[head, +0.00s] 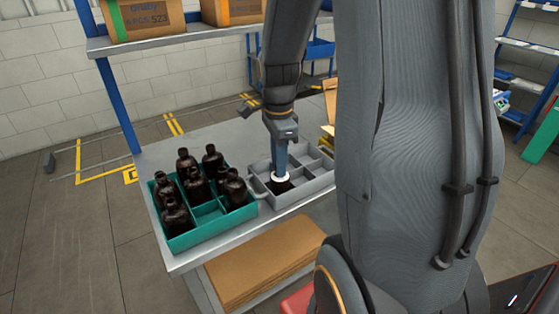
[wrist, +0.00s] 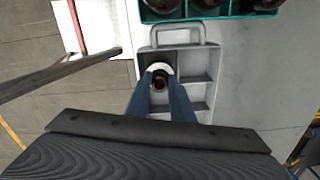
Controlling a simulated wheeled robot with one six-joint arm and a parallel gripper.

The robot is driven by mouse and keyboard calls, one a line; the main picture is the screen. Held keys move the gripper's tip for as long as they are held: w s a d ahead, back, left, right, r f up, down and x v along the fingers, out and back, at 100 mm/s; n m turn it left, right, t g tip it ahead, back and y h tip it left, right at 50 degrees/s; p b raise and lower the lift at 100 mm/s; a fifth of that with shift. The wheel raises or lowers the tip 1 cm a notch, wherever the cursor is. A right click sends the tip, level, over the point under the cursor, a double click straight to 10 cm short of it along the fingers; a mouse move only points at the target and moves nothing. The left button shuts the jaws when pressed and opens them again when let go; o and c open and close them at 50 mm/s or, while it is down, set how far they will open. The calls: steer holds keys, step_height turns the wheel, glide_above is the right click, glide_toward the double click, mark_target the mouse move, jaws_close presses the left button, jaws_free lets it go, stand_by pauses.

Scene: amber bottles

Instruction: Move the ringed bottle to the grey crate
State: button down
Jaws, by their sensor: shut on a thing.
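The ringed bottle (head: 279,187) is dark, with a white ring around its neck. In the head view it stands upright within the outline of the grey crate (head: 305,190), at the near compartment by the handle end. In the wrist view the bottle (wrist: 160,84) shows from above, in the left column of the grey crate (wrist: 193,122). My gripper (head: 281,173) comes down from above and is shut on its neck; the blue fingers (wrist: 160,77) flank it in the wrist view. Whether its base touches the crate floor is hidden.
A teal crate (head: 212,238) with several dark bottles stands left of the grey crate, close to its handle. Both are on a grey table (head: 160,152). The grey crate's other visible compartments look empty. Cardboard boxes (head: 145,18) sit on a shelf behind.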

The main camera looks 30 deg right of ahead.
steer(key=shift+f+b, duration=0.4)
steer(key=shift+f, duration=0.55)
steer(key=c, duration=1.5)
jaws_free()
steer(key=shift+o, duration=0.2)
steer(key=shift+r, duration=0.15)
step_height(320, 180, up, 8)
steer(key=shift+f+b, duration=0.2)
steer(key=shift+b, duration=0.4)
